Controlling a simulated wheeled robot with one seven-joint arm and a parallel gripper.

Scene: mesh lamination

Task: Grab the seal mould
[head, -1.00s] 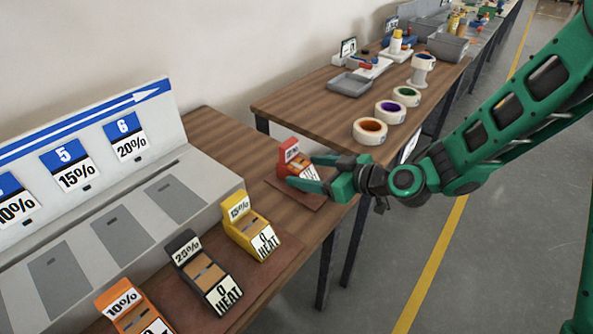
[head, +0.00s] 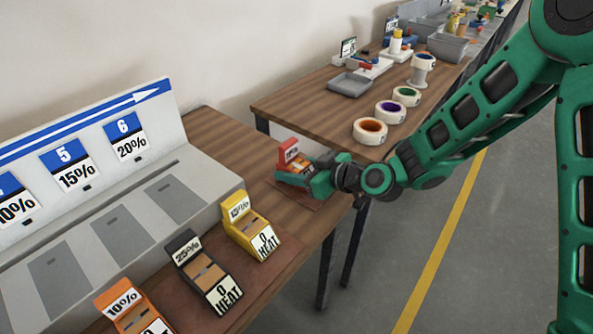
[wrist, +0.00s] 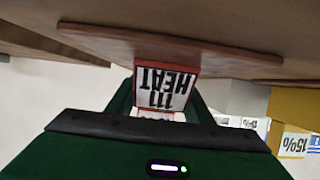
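The red block, apparently the seal mould (head: 288,151), stands on a brown mat at the right end of the near table. It has a white percent label on top and, in the wrist view, a "HEAT" face (wrist: 163,88). My gripper (head: 308,178) is at the block, with its green fingers on either side of it. In the wrist view the block sits between the fingers, close to both. Whether they press on it cannot be told. The near finger hides part of the block in the head view.
Similar yellow (head: 250,228), black (head: 204,274) and orange (head: 130,309) blocks stand on a longer mat to the left. A grey slotted stand (head: 105,240) is behind them. Tape rolls (head: 370,131) and a grey tray (head: 350,84) are on the far table.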

